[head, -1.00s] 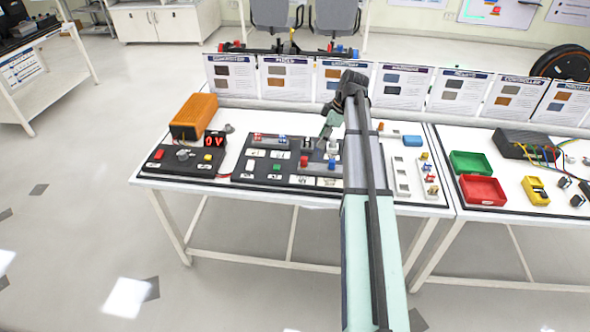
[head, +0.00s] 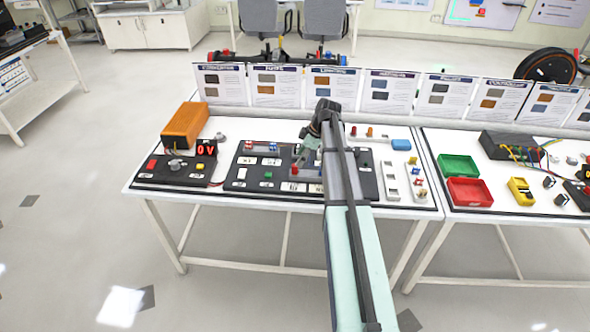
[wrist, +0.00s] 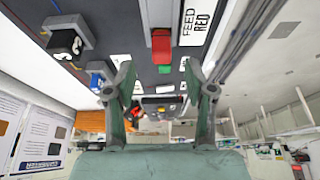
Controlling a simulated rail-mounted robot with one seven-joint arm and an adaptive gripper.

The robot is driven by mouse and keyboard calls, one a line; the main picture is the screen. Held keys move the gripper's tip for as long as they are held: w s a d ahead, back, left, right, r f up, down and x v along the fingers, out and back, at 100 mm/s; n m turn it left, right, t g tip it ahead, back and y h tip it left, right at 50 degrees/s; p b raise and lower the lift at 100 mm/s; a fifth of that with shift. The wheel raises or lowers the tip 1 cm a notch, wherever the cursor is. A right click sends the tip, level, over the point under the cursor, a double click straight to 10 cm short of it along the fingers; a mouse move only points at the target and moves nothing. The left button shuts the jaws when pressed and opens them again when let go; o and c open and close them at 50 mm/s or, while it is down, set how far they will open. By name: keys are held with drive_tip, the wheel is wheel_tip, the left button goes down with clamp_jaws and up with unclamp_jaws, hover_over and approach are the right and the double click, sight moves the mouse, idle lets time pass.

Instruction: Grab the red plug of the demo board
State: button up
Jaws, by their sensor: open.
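The demo board (head: 235,182) is a dark panel on the white table. In the wrist view, a red plug (wrist: 161,46) sits in a grey mount beside a "FEED RED" label. It also shows in the head view (head: 294,170), just below my gripper (head: 301,157). In the wrist view my gripper (wrist: 158,76) is open and empty. Its two fingers stand apart, with the plug ahead, roughly between their tips. They do not appear to touch it. My arm hides the right-middle part of the board in the head view.
A blue plug (wrist: 96,80) and a black block (wrist: 66,43) are left of the fingers in the wrist view. An orange box (head: 186,125) and a control panel with a red display (head: 206,149) stand left. Upright cards (head: 333,92) line the back.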

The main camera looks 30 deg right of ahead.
sight(295, 171)
drive_tip(key=shift+p+x, duration=1.2)
drive_tip(key=shift+x, duration=1.65)
drive_tip(key=shift+a, duration=0.2)
clamp_jaws()
